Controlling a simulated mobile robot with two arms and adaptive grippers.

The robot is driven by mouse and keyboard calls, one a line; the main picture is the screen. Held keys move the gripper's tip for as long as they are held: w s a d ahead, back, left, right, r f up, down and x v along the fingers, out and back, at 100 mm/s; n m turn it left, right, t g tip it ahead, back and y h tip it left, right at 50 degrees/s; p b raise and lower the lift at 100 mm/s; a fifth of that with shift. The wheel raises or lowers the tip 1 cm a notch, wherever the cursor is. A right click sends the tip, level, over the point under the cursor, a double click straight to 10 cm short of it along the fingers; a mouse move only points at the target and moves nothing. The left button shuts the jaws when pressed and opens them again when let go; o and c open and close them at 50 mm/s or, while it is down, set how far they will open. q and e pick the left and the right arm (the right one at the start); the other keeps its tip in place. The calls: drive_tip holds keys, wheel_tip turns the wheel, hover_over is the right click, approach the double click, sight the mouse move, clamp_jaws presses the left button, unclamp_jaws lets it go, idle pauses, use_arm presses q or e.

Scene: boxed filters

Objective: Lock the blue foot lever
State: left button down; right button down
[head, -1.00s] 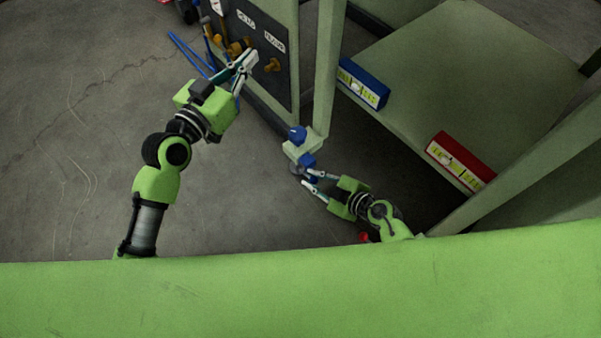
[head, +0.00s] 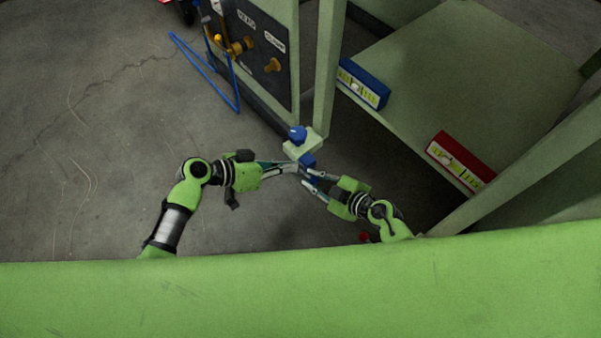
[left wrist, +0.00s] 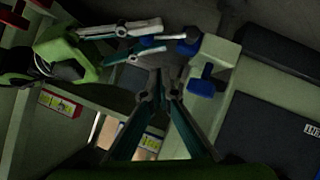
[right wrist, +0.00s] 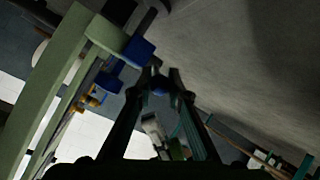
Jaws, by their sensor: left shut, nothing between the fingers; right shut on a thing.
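The blue foot lever (head: 307,160) is low on the caster at the foot of the green cart post. It also shows in the left wrist view (left wrist: 188,43). My right gripper (head: 313,181) comes in from the lower right and is shut on a blue piece at the lever. That blue piece sits between its fingertips (right wrist: 160,85) in the right wrist view. My left gripper (head: 293,168) is shut and empty, its tips close beside the caster and the right fingertips. The fingers partly hide the caster wheel, and the lever's exact angle is unclear.
A blue knob (head: 298,133) sits on the pale foot block (head: 304,148) above the lever. A dark panel (head: 262,55) with yellow knobs stands behind. The green shelf (head: 460,70) holds a blue box (head: 363,84) and a red box (head: 461,161).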

sight(309, 177)
drive_tip(key=shift+w, duration=0.1)
use_arm(q)
drive_tip(key=d+f, duration=0.1)
drive_tip(key=f, duration=0.1)
drive_tip(key=d+f, duration=0.2)
drive_tip(key=shift+d+f, duration=0.2)
drive_tip(key=shift+f, duration=0.2)
drive_tip(key=shift+s+d+f, duration=0.2)
drive_tip(key=shift+s+f, duration=0.1)
drive_tip(key=shift+f, duration=0.25)
use_arm(e)
drive_tip(key=shift+a+r, duration=0.15)
drive_tip(key=c, duration=1.9)
unclamp_jaws()
use_arm(q)
drive_tip(key=shift+d, duration=0.1)
